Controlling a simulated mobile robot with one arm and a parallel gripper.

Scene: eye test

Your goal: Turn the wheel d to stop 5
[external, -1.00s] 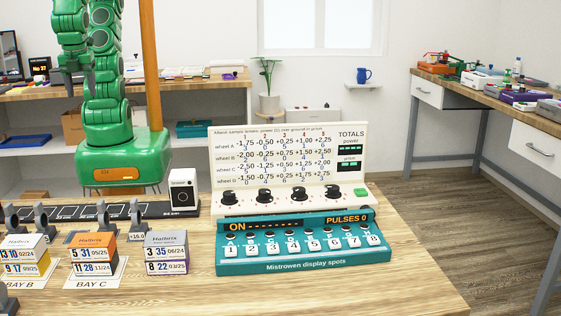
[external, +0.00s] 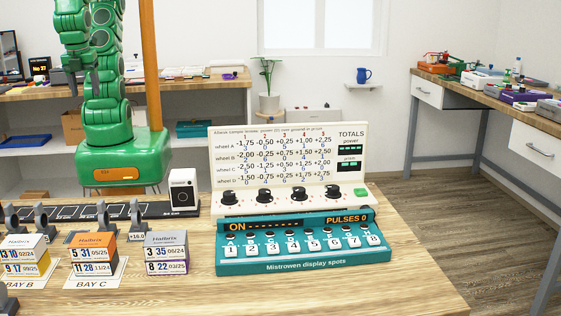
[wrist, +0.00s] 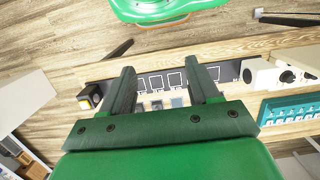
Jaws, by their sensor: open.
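A white panel (external: 289,168) stands on the wooden table in the external view, with a printed chart of wheels A to D and stops 1 to 5. Several black wheels line its lower ledge; the rightmost (external: 333,191) seems to be wheel d, but its mark and pointer are too small to read. A green button (external: 361,192) sits right of it. My gripper (external: 82,90) hangs at the upper left, well away from the panel. In the wrist view my gripper (wrist: 160,66) is open, with nothing between its fingers. The panel's edge shows at the right there.
A teal box (external: 303,265) with several numbered keys and a lit "PULSES 0" display stands just before the panel. Small labelled boxes (external: 166,253) stand at the left, near a black strip (external: 70,212) and a white device (external: 184,190). The table's front right is clear.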

